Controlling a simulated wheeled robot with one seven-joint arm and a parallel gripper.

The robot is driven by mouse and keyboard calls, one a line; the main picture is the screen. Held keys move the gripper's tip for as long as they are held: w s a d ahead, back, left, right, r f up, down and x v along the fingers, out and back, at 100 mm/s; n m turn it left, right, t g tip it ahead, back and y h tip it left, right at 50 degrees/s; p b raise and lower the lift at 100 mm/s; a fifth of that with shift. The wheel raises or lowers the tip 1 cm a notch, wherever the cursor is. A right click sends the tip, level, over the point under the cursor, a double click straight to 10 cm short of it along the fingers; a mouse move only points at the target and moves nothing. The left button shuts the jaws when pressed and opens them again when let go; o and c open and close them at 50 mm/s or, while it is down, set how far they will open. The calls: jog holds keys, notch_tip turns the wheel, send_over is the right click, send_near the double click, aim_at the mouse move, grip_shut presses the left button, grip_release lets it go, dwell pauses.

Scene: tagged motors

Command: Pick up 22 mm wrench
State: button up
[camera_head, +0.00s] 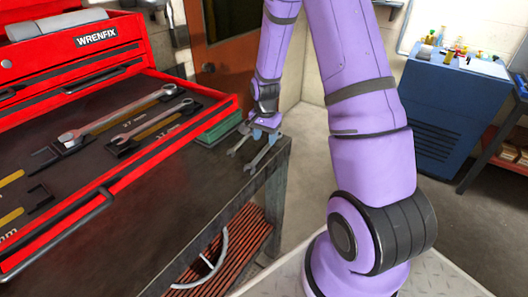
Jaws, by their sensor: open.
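My gripper (264,132) is at the far right corner of the dark workbench, pointing down, with its jaws apart. Two grey wrench-like open ends show just below and left of it on the bench top, one at the left (238,147) and one at the right (261,155). Their upper parts run under my gripper and are partly hidden; I cannot tell whether it touches them. No size can be read on them. Two more wrenches, a longer one (118,113) and a shorter one (150,122), lie in the open red drawer (150,160) beside printed size labels that are hard to read.
The red tool chest (95,40) stands at the left, its drawer reaching over the workbench (130,250). Yellow-marked slots at the drawer's left look empty. A green box (220,125) sits by the drawer's right corner. A blue cabinet (440,105) stands at the back right.

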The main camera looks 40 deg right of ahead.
aim_at(264, 150)
jog(key=shift+s+a+f, duration=0.1)
jog(key=shift+f, duration=1.05)
jog(key=shift+a+f, duration=0.1)
jog(key=shift+f, duration=1.05)
grip_shut()
